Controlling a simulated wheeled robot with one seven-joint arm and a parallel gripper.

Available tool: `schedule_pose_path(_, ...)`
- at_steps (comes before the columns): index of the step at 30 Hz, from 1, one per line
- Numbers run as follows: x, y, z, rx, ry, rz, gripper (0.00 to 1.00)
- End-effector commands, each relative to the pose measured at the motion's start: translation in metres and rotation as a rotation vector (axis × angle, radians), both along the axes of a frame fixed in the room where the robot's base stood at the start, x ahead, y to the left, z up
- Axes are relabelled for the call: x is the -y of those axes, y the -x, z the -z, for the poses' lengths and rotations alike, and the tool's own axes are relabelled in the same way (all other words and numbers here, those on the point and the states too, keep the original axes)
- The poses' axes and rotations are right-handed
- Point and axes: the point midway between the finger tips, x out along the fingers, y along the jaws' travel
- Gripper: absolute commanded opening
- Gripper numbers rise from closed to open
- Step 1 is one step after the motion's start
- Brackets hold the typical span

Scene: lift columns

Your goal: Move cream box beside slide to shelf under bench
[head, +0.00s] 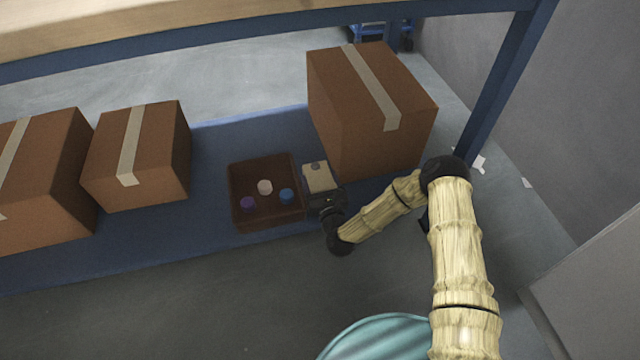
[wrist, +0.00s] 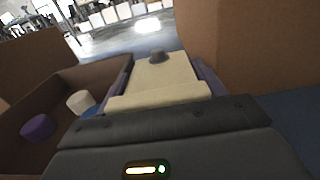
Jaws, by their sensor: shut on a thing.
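The cream box (head: 318,178), with a small dark knob on top, is between the jaws of my gripper (head: 321,190) at the blue shelf (head: 212,148) under the bench. In the wrist view the cream box (wrist: 165,80) lies between the two purple-grey fingers of my gripper (wrist: 166,85). My gripper is shut on it. The box is close beside a brown tray's right side and left of a large carton. I cannot tell whether its underside touches the shelf. No slide can be made out.
The brown tray (head: 236,190) holds a white, a purple and a blue piece. A large taped carton (head: 345,110) stands close on the right; two more cartons (head: 150,165) (head: 60,190) stand left. The wooden bench top (head: 160,22) is above, with a blue leg (head: 500,90) at right.

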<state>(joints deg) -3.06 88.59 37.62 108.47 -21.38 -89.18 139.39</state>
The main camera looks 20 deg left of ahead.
Motion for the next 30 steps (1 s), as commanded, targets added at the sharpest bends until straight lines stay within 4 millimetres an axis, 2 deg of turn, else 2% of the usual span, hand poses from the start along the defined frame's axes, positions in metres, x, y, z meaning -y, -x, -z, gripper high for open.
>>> schedule_pose_path(7,0.000,0.000,-0.001,0.003,-0.002,0.001,0.35)
schedule_pose_path(25,0.000,0.000,0.010,0.003,-0.002,0.001,0.35)
schedule_pose_path(26,0.000,0.000,0.011,0.001,-0.001,0.001,0.75)
schedule_pose_path(27,0.000,0.000,0.011,0.001,-0.001,0.001,0.78)
schedule_pose_path(30,0.000,0.000,0.011,0.001,-0.001,0.001,0.78)
